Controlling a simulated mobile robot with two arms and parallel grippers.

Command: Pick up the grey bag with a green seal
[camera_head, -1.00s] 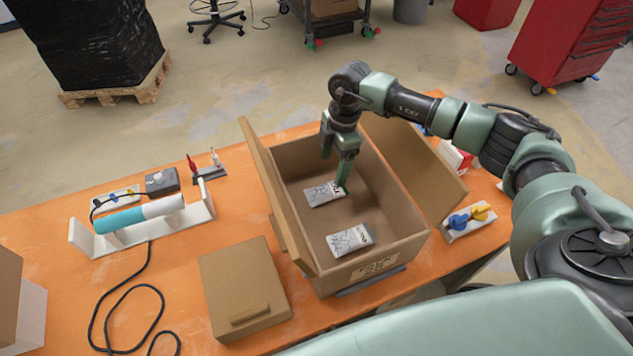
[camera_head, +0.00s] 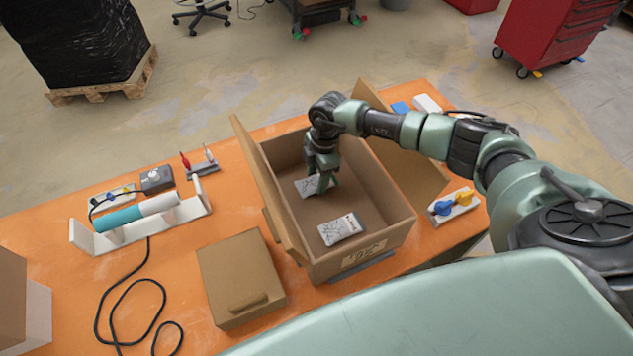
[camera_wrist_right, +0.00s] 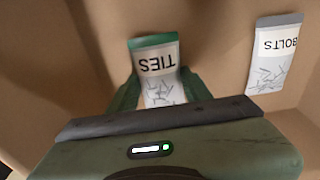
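The grey bag with a green seal, labelled TIES (camera_wrist_right: 156,62), lies on the floor of the open cardboard box (camera_head: 388,238). In the head view this bag (camera_head: 304,187) is partly hidden behind my right gripper (camera_head: 322,186). In the right wrist view the fingers of my right gripper (camera_wrist_right: 160,92) are apart, one on each side of the bag. I cannot tell whether they touch it. A second grey bag, labelled BOLTS (camera_wrist_right: 272,62), has a grey seal and lies nearer the front of the box, also in the head view (camera_head: 342,230). My left gripper is not in view.
The box walls and raised flaps (camera_head: 262,175) surround my right gripper closely. A closed carton (camera_head: 240,272) stands left of the box on the orange table (camera_head: 60,240). A white holder with a teal tool (camera_head: 125,217) and a black cable are further left.

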